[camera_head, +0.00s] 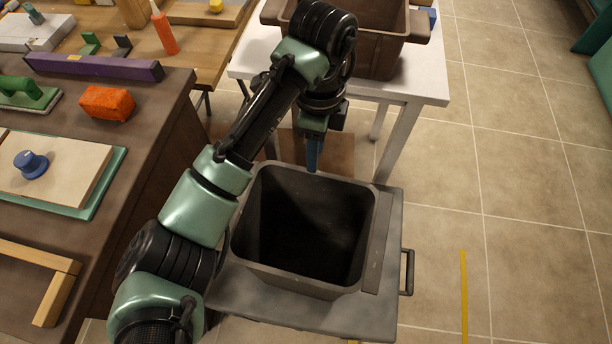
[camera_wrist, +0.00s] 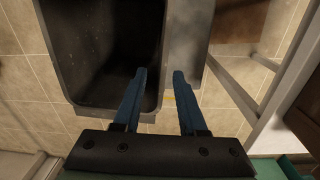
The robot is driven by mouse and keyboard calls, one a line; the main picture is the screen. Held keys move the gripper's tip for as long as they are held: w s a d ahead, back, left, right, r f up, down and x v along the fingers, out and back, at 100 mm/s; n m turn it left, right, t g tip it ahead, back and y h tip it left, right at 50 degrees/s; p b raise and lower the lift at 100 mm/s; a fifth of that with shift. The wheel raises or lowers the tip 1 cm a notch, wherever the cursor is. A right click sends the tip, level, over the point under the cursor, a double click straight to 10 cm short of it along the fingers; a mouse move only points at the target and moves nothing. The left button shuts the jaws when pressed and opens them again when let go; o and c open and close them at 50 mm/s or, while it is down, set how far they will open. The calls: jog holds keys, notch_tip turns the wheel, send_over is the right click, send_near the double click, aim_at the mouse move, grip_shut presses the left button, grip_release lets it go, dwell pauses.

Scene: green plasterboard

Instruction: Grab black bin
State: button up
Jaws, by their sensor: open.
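The black bin (camera_head: 308,232) is a dark, open-topped, empty tub standing upright on a grey cart in the head view. In the wrist view the bin (camera_wrist: 105,55) fills the upper left, with its opening and one side wall showing. My gripper (camera_head: 312,156) hangs at the bin's far rim, blue fingers pointing down. In the wrist view my gripper (camera_wrist: 160,75) has its two fingers apart with nothing held. The bin's rim shows between them, the left finger over the opening and the right one over the outer side. I cannot tell whether they touch the rim.
The grey cart (camera_head: 330,315) has a handle (camera_head: 407,272) on its right. A white table (camera_head: 420,85) behind it carries a brown crate (camera_head: 378,55). A brown workbench (camera_head: 150,130) with tools and an orange block (camera_head: 106,102) stands left.

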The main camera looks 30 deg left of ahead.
jog(key=f, duration=0.2)
jog(key=f+b, duration=0.1)
jog(key=f, duration=0.1)
jog(key=f+b, duration=0.1)
jog(key=f, duration=0.1)
jog(key=shift+a+f, duration=0.2)
jog(key=shift+a, duration=0.15)
grip_shut()
dwell(1.1)
